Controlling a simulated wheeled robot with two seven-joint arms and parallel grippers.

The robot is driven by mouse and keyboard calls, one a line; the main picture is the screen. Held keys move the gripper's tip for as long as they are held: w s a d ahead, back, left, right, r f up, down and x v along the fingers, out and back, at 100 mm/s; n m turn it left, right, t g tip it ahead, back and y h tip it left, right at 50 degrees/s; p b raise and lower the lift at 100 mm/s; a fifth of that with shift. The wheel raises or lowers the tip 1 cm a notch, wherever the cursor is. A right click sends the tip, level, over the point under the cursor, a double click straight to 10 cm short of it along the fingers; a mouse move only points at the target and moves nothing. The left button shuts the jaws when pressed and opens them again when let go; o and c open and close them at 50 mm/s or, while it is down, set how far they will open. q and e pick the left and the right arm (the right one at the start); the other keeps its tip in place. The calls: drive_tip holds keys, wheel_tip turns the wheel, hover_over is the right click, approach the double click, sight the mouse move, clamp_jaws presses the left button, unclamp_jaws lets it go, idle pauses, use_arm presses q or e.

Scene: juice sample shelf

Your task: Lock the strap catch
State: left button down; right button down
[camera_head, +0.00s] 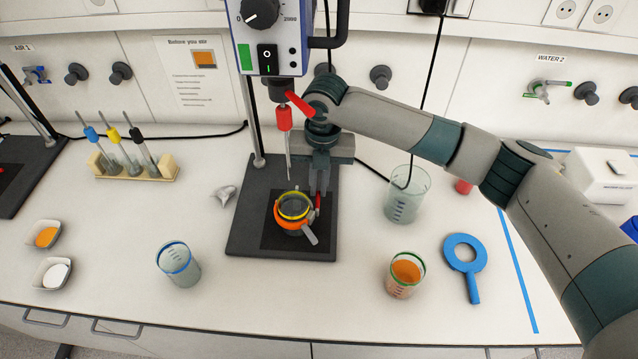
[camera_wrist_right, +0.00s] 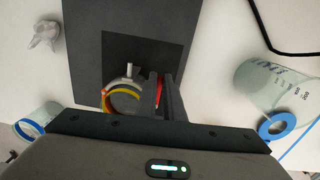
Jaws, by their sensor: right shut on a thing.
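A beaker with a yellow rim (camera_head: 294,204) stands on the dark stirrer base, with an orange strap (camera_head: 289,227) around it. A pale tab (camera_head: 310,236) sticks out at the strap's front right. A red catch lever (camera_head: 317,203) is at the strap's right side. My right gripper (camera_head: 319,194) points down there, shut on the red lever. In the right wrist view the red lever (camera_wrist_right: 159,91) shows between the fingers (camera_wrist_right: 163,95), beside the yellow rim (camera_wrist_right: 124,91). The fingers hide part of the lever, and I cannot tell whether the catch is locked. My left gripper is not in view.
The stirrer head (camera_head: 272,35) with its red chuck (camera_head: 284,119) hangs above the beaker. An empty beaker (camera_head: 407,196), an orange-filled beaker (camera_head: 404,275) and a blue ring tool (camera_head: 462,262) are to the right. A blue-rimmed beaker (camera_head: 178,264) is front left.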

sight(319, 192)
drive_tip(key=c, duration=1.9)
unclamp_jaws()
drive_tip(key=shift+o, duration=0.2)
wheel_tip(319, 192, up, 6)
drive_tip(key=b, duration=0.2)
drive_tip(key=shift+d+r+b, duration=0.1)
drive_tip(key=shift+b, duration=0.3)
drive_tip(key=shift+r, duration=0.7)
